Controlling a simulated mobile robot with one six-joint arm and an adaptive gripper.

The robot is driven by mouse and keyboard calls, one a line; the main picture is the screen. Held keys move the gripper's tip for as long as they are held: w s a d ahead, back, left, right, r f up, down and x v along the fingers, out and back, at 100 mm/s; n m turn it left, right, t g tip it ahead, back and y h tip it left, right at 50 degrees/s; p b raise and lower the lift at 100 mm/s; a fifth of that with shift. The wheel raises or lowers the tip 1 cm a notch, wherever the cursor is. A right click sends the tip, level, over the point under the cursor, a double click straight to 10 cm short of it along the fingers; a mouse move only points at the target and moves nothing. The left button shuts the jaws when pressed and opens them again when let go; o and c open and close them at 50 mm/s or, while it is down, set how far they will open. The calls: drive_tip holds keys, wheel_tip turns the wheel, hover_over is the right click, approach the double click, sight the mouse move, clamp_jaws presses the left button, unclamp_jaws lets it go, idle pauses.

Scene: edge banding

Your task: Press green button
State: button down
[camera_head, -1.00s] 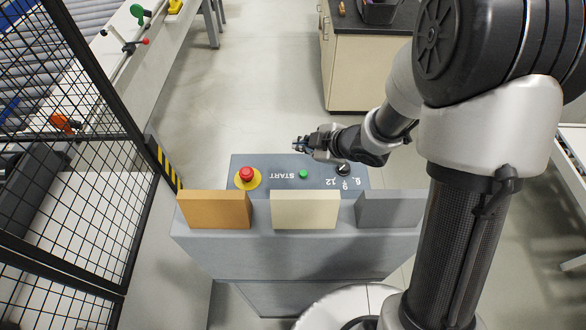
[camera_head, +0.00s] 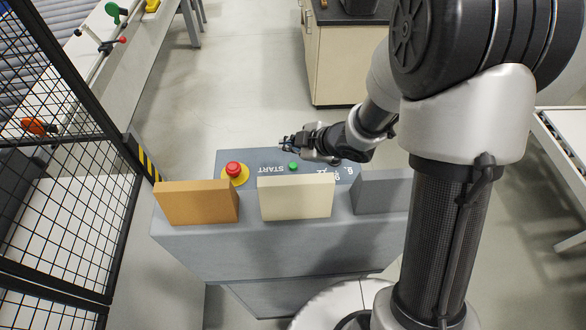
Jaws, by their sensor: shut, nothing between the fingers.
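The green button (camera_head: 294,167) is a small round button on the sloped grey control panel (camera_head: 258,157), next to the word START. My gripper (camera_head: 284,143) is shut and empty. In the picture its fingertips are just above and slightly left of the green button. They appear apart from it, but the height over the panel is hard to judge. A red mushroom button (camera_head: 233,169) on a yellow ring sits to the left on the same panel. Part of the dial with numbers at the panel's right is hidden by my arm and the panels in front.
Orange (camera_head: 198,203), cream (camera_head: 297,197) and grey (camera_head: 380,192) boards stand along the console's near side. A black mesh fence (camera_head: 60,190) is at the left. A cabinet (camera_head: 345,65) stands behind. The floor between is clear.

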sight(291, 167)
drive_tip(key=shift+f+b, duration=1.95)
drive_tip(key=shift+f, duration=0.7)
drive_tip(key=shift+f+b, duration=0.35)
drive_tip(key=shift+f, duration=0.1)
